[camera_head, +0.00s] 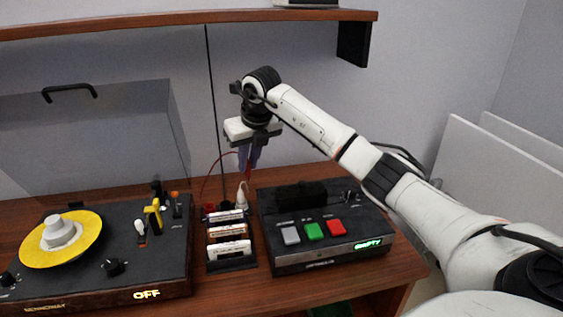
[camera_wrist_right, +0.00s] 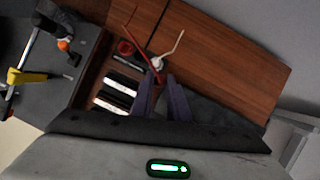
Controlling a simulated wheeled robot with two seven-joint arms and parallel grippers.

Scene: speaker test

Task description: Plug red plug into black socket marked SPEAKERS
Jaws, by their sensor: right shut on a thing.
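My right gripper (camera_head: 249,168) points down above the back of the table, between the turntable and the black button box. It is shut on the red plug (camera_head: 248,175), of which only a little red shows at the fingertips. A thin red cable (camera_head: 206,184) arcs from there down to the left. In the wrist view the purple fingers (camera_wrist_right: 164,88) show, with the red cable (camera_wrist_right: 138,38) beside them. A small dark shape, perhaps the black socket (camera_head: 226,205), stands below and left of the gripper. No SPEAKERS marking can be read. My left gripper is not seen.
A small red round part (camera_head: 209,208) and a white cone-shaped part (camera_head: 242,194) flank the dark shape. A rack of white-labelled items (camera_head: 231,262) stands in front. The button box (camera_head: 320,259) reads EMPTY; the turntable (camera_head: 120,285) reads OFF. A shelf (camera_head: 180,18) is above.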

